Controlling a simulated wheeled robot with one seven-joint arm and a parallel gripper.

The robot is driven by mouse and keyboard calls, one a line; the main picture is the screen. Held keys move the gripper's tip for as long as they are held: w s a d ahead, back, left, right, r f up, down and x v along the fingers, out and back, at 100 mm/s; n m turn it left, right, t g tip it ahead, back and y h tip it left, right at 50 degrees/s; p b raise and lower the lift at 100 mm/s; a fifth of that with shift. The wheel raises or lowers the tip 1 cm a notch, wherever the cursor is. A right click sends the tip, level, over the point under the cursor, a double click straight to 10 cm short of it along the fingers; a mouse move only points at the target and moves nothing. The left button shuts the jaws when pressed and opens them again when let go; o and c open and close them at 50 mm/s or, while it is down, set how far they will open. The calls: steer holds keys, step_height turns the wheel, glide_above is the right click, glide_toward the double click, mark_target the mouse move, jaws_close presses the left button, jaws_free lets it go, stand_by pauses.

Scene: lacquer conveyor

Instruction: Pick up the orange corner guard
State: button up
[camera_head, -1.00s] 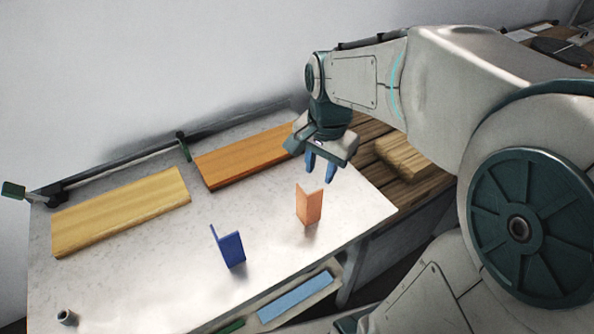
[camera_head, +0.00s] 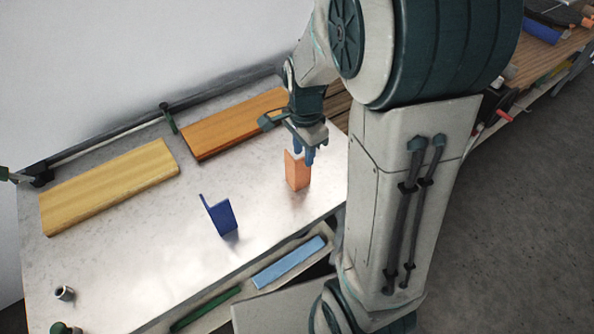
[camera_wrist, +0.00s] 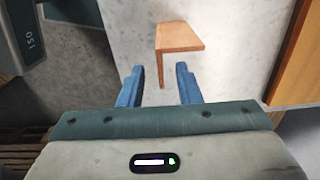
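The orange corner guard (camera_head: 298,172) stands upright on the light table near its right side. In the wrist view the guard (camera_wrist: 179,38) shows from above as an L shape, just beyond the fingertips. My gripper (camera_head: 304,156) is right above and behind the guard in the head view. I cannot tell from the head view whether a finger touches the guard.
A blue corner guard (camera_head: 221,215) stands to the left on the table (camera_head: 130,262). A yellow board (camera_head: 108,185) and an orange-brown board (camera_head: 232,122) lie along the back. A small metal ring (camera_head: 64,294) is at front left. Blue (camera_head: 289,262) and green (camera_head: 206,309) strips lie in a front tray.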

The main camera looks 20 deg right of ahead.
mark_target(298, 168)
step_height(298, 168, down, 5)
steer(key=shift+r+p, duration=0.1)
steer(key=shift+p, duration=0.25)
steer(key=shift+c, duration=0.3)
jaws_close()
